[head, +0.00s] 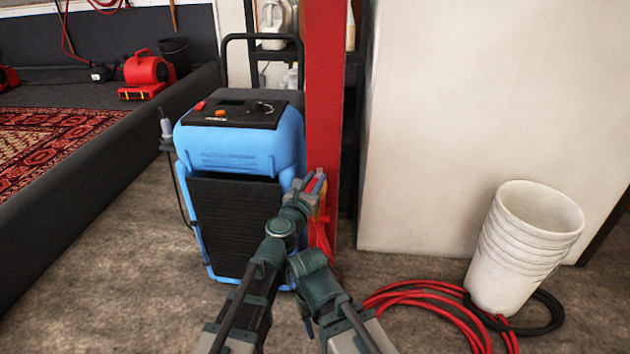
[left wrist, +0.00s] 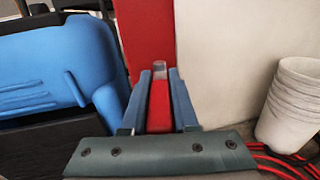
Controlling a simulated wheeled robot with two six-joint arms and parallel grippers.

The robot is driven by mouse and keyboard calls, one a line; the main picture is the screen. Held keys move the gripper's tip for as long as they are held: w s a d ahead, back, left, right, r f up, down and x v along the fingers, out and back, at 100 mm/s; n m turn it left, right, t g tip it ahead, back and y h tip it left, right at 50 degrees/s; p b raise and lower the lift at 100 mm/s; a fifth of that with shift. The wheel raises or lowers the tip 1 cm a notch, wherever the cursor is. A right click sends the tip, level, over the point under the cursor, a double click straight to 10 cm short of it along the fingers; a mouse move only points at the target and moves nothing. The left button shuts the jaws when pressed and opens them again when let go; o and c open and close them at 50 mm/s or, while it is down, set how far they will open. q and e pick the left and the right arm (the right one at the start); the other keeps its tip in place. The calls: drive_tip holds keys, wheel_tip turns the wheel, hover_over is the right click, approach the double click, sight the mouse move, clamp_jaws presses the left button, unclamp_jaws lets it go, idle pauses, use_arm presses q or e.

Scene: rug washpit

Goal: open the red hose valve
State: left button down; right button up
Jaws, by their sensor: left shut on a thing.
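My left gripper (head: 316,182) is at the red post (head: 325,95), beside the blue machine. In the left wrist view its two fingers (left wrist: 158,100) are closed on the sides of a red valve lever (left wrist: 159,108), with the post behind it. In the head view a little yellowish metal (head: 325,214) shows just below the fingers, with red parts hanging under it along the post. The gripper hides most of the valve, so its exact angle is hard to tell. My right gripper is not in view.
A blue machine (head: 240,140) stands close to the left of the gripper. A pale wall panel (head: 440,130) is to the right. Stacked white buckets (head: 525,245) and a coiled red hose (head: 425,297) are on the floor at right. A patterned rug (head: 50,140) lies at left.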

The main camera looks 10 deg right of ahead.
use_arm(q)
drive_tip(key=c, duration=0.7)
unclamp_jaws()
drive_tip(key=shift+s, duration=0.1)
